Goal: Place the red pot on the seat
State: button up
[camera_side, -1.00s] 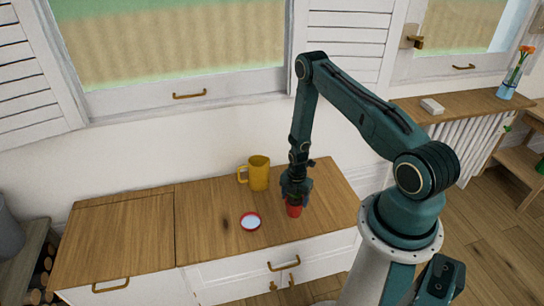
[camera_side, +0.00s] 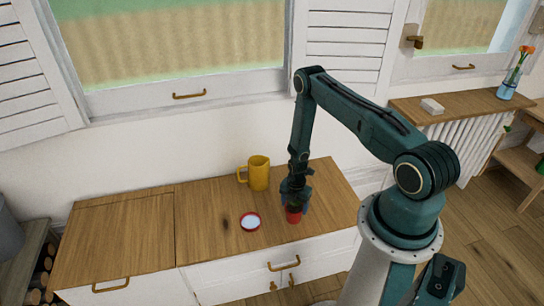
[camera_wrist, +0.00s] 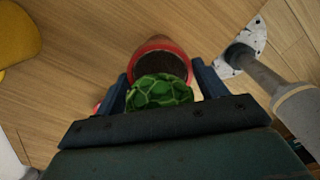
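The red pot (camera_side: 294,216) is below my gripper, towards the right of the wooden cabinet top. In the wrist view the pot (camera_wrist: 173,47) shows its red rim, dark soil and a round green plant. My gripper (camera_side: 295,205) points down over it. In the wrist view the fingers of my gripper (camera_wrist: 160,80) lie close against both sides of the rim, with no clear gap. Whether the pot's base touches the wood is unclear. A small round red-rimmed dish with a pale inside (camera_side: 250,222), seemingly the seat, lies left of the pot and looks empty.
A yellow mug (camera_side: 259,174) stands behind the dish, near the wall; its edge shows in the wrist view (camera_wrist: 16,35). The left part of the cabinet top (camera_side: 115,235) is clear. A shelf (camera_side: 445,112) with a small white block is far right.

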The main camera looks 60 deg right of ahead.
jog(key=o, duration=0.3)
jog(key=shift+r, duration=0.15)
jog(key=shift+r, duration=6)
